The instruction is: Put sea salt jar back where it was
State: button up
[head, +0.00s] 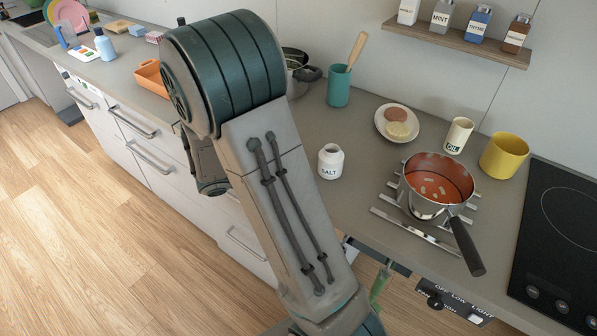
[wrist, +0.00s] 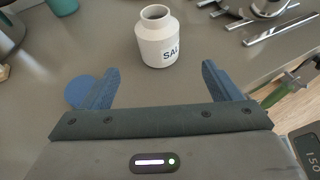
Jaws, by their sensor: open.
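The sea salt jar (head: 330,165), white with a black SALT label and an open top, stands upright on the grey counter to the right of my arm. In the wrist view the jar (wrist: 158,42) stands just beyond my gripper (wrist: 158,72), roughly centred between the fingertips. The blue fingers are spread wide and empty, with bare counter between them. A flat blue round patch (wrist: 80,92) shows on the counter beside the left finger. My gripper cannot be made out in the head view, where my arm covers part of the counter.
A steel pot (head: 427,208) of red soup sits on a rack to the right, its handle toward the front. A plate (head: 382,136), an oil cup (head: 458,135), a yellow pot (head: 503,155) and a teal utensil holder (head: 339,86) stand behind. A wall shelf (head: 460,42) holds labelled spice jars.

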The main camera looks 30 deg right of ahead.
jog(key=s+a+r+m+t+y, duration=0.1)
jog(key=s+a+r+m+y, duration=0.3)
jog(key=m, duration=0.5)
jog(key=s+a+r+m+t+y, duration=0.2)
jog(key=s+a+r+m+y, duration=0.2)
jog(key=s+a+m+y, duration=0.4)
jog(key=s+a+y, duration=0.1)
jog(key=a, duration=0.2)
jog(key=shift+s+r+m+y, duration=0.25)
jog(key=shift+r+m+y, duration=0.05)
jog(key=shift+r+m, duration=0.1)
jog(key=shift+d, duration=0.1)
